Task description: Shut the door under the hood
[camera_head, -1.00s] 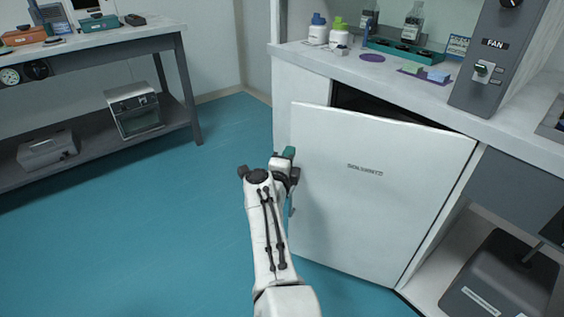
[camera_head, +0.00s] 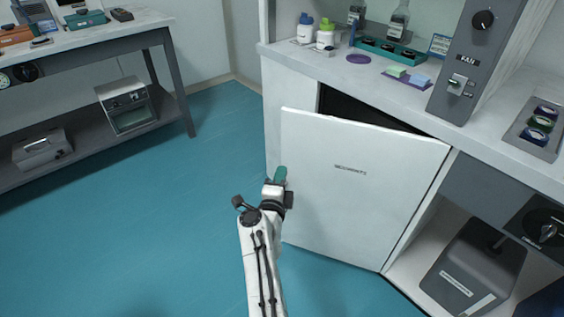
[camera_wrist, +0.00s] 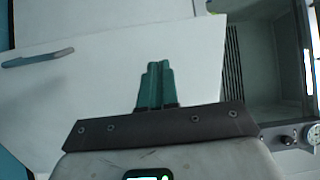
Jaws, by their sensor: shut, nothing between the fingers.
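The white cabinet door (camera_head: 350,190) under the hood stands ajar, with a dark gap along its top. Its right edge meets the cabinet and its left edge swings out over the floor. A small dark label is on its front.
The hood counter (camera_head: 400,95) above holds bottles, a teal rack and a grey fan panel (camera_head: 470,60). A dark grey container (camera_head: 475,265) sits in the open bay to the right. A bench (camera_head: 110,35) stands at left. The teal floor (camera_head: 150,220) between is clear.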

